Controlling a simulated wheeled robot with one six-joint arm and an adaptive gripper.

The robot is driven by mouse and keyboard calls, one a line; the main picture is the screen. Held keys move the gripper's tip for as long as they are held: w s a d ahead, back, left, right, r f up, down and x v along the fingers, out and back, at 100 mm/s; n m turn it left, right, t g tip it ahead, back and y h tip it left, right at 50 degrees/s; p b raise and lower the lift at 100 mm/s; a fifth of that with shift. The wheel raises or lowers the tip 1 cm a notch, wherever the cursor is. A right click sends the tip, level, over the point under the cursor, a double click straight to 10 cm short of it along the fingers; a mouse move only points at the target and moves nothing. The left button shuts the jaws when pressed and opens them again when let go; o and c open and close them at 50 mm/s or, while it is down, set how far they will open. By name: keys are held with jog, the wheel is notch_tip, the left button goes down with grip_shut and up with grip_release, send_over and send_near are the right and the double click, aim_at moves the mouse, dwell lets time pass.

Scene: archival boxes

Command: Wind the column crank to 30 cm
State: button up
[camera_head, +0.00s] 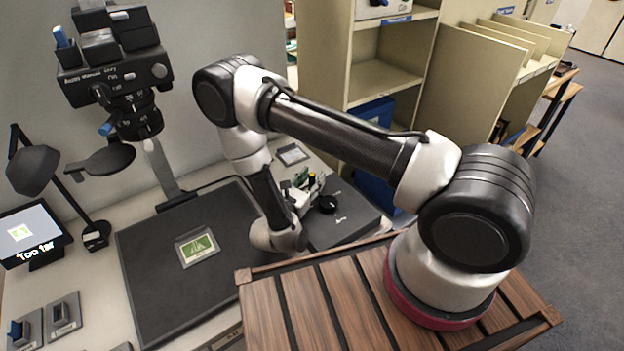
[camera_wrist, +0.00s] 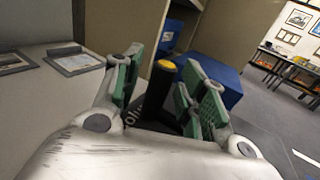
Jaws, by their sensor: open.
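The copy stand (camera_head: 115,65) stands at the back left with a black camera head on a slanted silver column (camera_head: 162,170). A blue-tipped knob (camera_head: 62,38) sticks up at its upper left, and another blue tip (camera_head: 106,128) shows lower down. I cannot tell which is the column crank; no scale reading is legible. My gripper (camera_head: 303,186) is open, well to the right of the stand, above a dark grey pad. In the wrist view, a black post with a yellow top (camera_wrist: 165,66) shows between the green finger pads of my gripper (camera_wrist: 162,78); contact is unclear.
A black baseboard (camera_head: 150,270) carries a green picture card (camera_head: 197,246). A desk lamp (camera_head: 35,165) and a small screen (camera_head: 33,235) stand at left. Small grey plates lie at the front left. Shelving (camera_head: 385,80) with a blue box (camera_wrist: 215,75) stands behind my arm.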

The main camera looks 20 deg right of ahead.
jog(key=shift+w+d, duration=0.15)
grip_shut()
